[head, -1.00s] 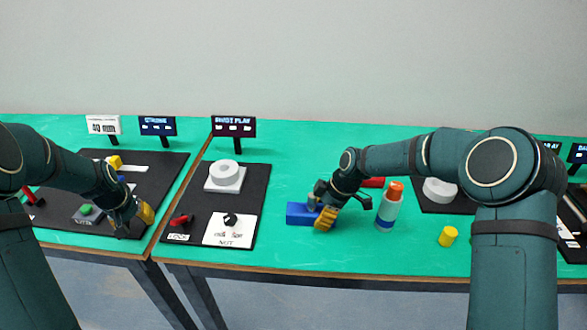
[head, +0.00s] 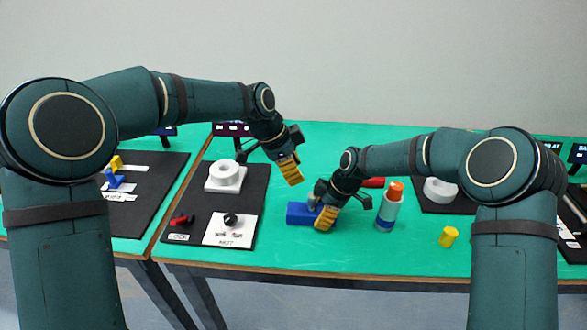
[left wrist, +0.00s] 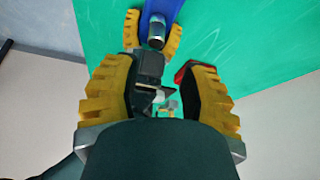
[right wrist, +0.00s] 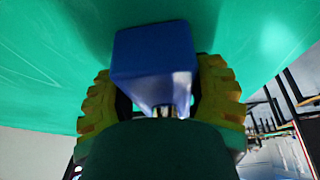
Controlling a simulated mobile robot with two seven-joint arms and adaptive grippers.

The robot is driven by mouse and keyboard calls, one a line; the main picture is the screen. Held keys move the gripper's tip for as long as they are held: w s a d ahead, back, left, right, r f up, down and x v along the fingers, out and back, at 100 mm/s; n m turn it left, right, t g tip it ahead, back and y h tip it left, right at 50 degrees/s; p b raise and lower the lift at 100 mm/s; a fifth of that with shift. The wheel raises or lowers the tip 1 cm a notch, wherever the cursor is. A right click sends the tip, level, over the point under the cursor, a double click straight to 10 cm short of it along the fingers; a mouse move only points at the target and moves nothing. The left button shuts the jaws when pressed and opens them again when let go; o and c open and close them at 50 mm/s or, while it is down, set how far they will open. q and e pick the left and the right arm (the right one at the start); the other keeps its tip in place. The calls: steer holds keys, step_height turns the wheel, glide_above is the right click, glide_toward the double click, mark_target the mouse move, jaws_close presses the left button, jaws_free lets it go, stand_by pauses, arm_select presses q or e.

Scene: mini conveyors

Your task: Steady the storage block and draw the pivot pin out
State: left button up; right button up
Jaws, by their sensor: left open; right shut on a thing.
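The blue storage block (head: 299,214) lies on the green table. The grey pivot pin (head: 311,200) stands at its top, partly hidden by my right gripper. My right gripper (head: 325,214) is shut on the block; its yellow fingers flank the block (right wrist: 152,60) in the right wrist view. My left gripper (head: 289,170) is open and empty, above and behind the block, apart from it. In the left wrist view the pin (left wrist: 157,30) shows as a grey cylinder on the blue block (left wrist: 163,8), beyond the open left fingers (left wrist: 165,75).
A black board (head: 254,196) with a white ring lies to the left.

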mark_target(310, 195)
arm_select(q)
steer(key=x, duration=1.1)
steer(key=shift+s+d+f, duration=0.15)
steer(key=shift+d+f, duration=0.1)
steer(key=shift+f, duration=0.1)
jaws_close()
steer(key=shift+r, duration=0.15)
